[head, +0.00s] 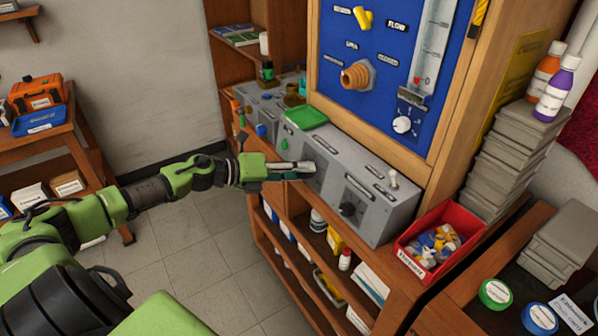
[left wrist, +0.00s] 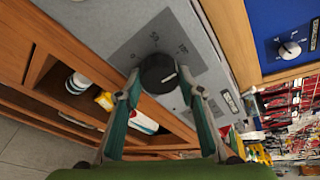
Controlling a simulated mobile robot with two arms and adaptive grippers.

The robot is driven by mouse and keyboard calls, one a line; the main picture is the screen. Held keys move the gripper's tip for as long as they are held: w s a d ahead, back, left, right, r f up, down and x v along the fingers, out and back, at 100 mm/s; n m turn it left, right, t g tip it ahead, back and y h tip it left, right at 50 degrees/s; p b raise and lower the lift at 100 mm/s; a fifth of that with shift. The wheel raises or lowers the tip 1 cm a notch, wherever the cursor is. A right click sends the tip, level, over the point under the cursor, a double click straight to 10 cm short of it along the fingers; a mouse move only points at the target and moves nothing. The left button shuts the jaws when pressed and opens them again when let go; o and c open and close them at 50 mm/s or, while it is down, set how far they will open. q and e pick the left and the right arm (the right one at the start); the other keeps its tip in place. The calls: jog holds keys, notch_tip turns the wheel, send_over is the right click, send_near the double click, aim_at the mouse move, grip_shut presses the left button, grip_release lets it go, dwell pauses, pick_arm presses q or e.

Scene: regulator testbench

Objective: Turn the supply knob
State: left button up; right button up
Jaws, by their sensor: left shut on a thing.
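A black round knob (left wrist: 158,73) with a white pointer line sits on a dark dial plate on the front of a grey console (left wrist: 105,20). In the left wrist view my left gripper (left wrist: 160,78) has one fingertip on each side of this knob and is shut on it. In the head view my left gripper (head: 310,167) reaches from the left to the console's front face and hides the knob it holds. A second black knob (head: 348,209) is on the console's front, further right. My right gripper is not in view.
A blue panel (head: 385,60) with a yellow knob (head: 364,18), an orange fitting (head: 357,75) and a white knob (head: 402,124) rises behind the console. A green tray (head: 306,117) lies on the console's top. A red bin (head: 440,240) stands to its right.

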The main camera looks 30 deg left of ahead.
pick_arm(q)
jog(key=o, duration=1.1)
jog(key=shift+f, duration=0.1)
jog(key=v, duration=1.2)
jog(key=shift+s, duration=0.1)
